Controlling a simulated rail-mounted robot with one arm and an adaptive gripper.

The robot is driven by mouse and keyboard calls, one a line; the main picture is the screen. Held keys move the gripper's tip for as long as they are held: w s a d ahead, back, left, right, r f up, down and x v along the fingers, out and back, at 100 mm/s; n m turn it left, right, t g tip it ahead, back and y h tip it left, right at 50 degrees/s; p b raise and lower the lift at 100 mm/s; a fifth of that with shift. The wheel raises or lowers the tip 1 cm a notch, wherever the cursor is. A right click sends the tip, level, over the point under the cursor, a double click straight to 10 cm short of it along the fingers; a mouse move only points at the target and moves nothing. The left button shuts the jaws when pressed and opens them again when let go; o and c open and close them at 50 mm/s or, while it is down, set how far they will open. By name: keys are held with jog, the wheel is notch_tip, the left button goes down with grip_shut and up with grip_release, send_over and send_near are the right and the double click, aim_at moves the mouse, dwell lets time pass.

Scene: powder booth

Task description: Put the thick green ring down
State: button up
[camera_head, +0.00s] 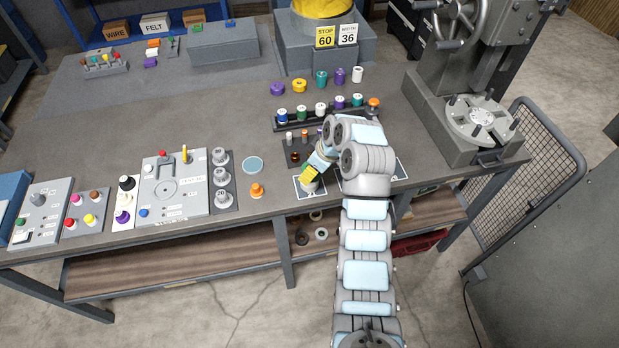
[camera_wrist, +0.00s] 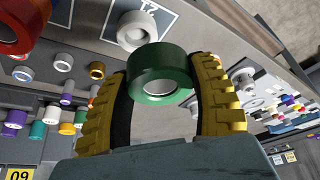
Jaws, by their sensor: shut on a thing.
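The thick green ring (camera_wrist: 160,72) is between the yellow fingers of my gripper (camera_wrist: 165,90) in the wrist view. The fingers are shut on its sides, and its open hole faces the camera. In the head view my gripper (camera_head: 311,174) is low over the front part of the grey bench (camera_head: 235,140), by a dark outlined square (camera_head: 300,193). Whether the green ring touches anything below is unclear.
A dark red ring (camera_wrist: 18,28) is near the white ring. A rack (camera_head: 330,112) of coloured spools stands behind my gripper. An orange piece (camera_head: 257,190) and a pale blue disc (camera_head: 253,164) lie to the left. A grey press (camera_head: 470,120) stands at the right.

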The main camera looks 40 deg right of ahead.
jog(key=shift+w+d+f, duration=0.35)
jog(key=shift+w+f, duration=0.2)
jog(key=shift+f, duration=0.25)
jog(key=shift+w+d+f, duration=0.3)
jog(key=shift+w+f, duration=0.3)
jog(key=shift+f, duration=0.15)
jog(key=shift+w+d+f, duration=0.35)
jog(key=shift+w+f, duration=0.2)
jog(key=shift+f, duration=0.25)
jog(key=shift+f+p, duration=0.3)
jog(key=shift+f, duration=1.25)
jog(key=shift+f, duration=0.2)
jog(key=o, duration=1.2)
jog(key=shift+o, duration=0.2)
jog(key=shift+r, duration=0.1)
jog(key=shift+r, duration=0.2)
jog(key=v, duration=1.1)
jog(key=shift+r+b, duration=0.35)
jog(key=shift+b, duration=0.1)
